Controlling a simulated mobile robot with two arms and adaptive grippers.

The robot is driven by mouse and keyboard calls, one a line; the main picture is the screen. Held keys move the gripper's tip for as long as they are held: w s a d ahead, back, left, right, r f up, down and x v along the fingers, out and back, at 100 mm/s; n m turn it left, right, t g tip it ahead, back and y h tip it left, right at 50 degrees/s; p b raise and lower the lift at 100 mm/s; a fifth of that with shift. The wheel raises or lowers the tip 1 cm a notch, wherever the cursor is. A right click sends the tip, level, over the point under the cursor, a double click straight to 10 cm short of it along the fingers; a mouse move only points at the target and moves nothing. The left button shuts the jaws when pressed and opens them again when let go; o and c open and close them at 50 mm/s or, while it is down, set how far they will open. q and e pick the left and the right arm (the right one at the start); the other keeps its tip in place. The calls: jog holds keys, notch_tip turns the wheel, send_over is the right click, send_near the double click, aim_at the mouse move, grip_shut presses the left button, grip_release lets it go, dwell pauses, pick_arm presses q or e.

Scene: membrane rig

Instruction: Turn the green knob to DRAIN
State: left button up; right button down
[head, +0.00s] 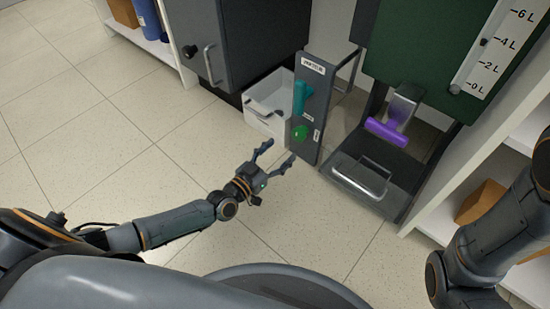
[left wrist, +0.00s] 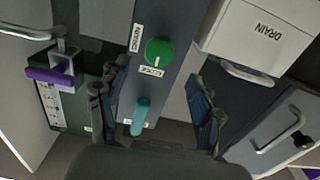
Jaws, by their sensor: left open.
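The green knob (head: 300,132) is round and sits low on a narrow dark upright panel (head: 315,105). It also shows in the left wrist view (left wrist: 158,52), with small white labels beside and below it in that picture; their text is too small to read surely. A teal lever (head: 300,97) is on the same panel, above the knob in the head view. My left gripper (head: 276,156) is open and empty, a short way in front of the panel, apart from the knob. In the left wrist view its fingers (left wrist: 158,75) are spread to either side of the panel. My right gripper is out of view.
A white bin (head: 265,112) stands left of the panel; its front reads DRAIN in the left wrist view (left wrist: 265,30). A dark cabinet (head: 250,40) is behind. A purple-handled lever (head: 388,131) and a dark tray (head: 355,185) are to the right. Tiled floor is clear at left.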

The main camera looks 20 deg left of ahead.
aim_at(296, 137)
pick_arm(q)
jog(key=shift+b+x, duration=1)
jog(key=shift+x, duration=2.6)
jog(key=c, duration=1.1)
